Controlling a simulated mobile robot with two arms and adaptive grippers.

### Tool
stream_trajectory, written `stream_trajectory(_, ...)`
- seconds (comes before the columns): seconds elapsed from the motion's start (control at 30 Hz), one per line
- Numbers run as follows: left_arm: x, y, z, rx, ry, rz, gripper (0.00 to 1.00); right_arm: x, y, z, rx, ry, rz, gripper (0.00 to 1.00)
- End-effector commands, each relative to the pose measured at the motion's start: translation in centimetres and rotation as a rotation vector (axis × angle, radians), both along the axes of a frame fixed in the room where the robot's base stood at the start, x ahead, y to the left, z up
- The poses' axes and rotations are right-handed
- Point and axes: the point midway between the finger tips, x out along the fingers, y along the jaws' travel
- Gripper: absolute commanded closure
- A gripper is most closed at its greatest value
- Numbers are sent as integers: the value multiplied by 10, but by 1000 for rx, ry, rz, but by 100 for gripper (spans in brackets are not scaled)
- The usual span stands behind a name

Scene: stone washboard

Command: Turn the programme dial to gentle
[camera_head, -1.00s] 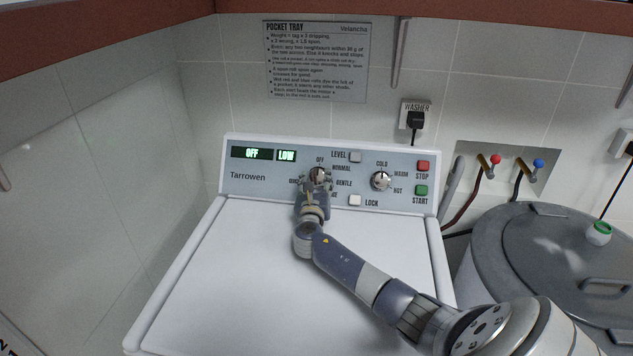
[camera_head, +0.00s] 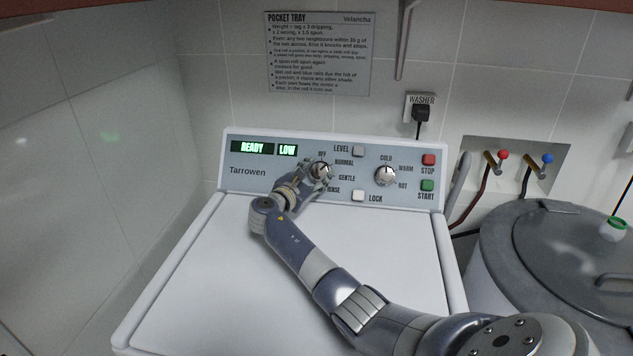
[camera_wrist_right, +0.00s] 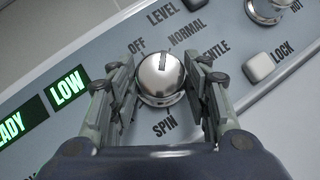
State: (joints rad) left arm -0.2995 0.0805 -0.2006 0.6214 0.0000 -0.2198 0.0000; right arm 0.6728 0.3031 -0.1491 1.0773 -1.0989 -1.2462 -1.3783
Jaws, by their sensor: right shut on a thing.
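The programme dial (camera_head: 320,169) is a round silver knob on the washer's control panel, ringed by the words OFF, NORMAL, GENTLE, RINSE and SPIN. In the right wrist view the dial (camera_wrist_right: 161,82) has a dark pointer mark that points between the OFF and NORMAL labels, not at GENTLE. My right gripper (camera_head: 314,176) is shut on the dial, one finger on each side of it. The SPIN and RINSE side is partly hidden by the gripper. The display (camera_head: 252,148) reads READY, with LOW beside it. My left gripper is not in view.
The temperature dial (camera_head: 386,175) stands right of the programme dial. The LEVEL button (camera_head: 358,151), LOCK button (camera_head: 359,196), red STOP button (camera_head: 428,160) and green START button (camera_head: 427,186) are close by. The white lid (camera_head: 350,245) below is bare except for my arm above it.

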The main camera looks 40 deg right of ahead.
Motion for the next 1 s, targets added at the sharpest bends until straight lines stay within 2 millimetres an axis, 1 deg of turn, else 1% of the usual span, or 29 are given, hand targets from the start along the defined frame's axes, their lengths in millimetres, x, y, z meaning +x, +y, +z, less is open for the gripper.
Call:
stream_trajectory(0.03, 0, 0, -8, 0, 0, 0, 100, 1, 1, -4, 27, -28, -30, 80)
stream_trajectory(0.5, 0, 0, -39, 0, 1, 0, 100, 5, 1, 0, 250, -307, -298, 80)
stream_trajectory(0.8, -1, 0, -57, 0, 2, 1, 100, 6, 0, 2, 385, -472, -460, 80)
stream_trajectory(1.0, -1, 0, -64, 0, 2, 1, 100, 7, -1, 4, 449, -552, -537, 80)
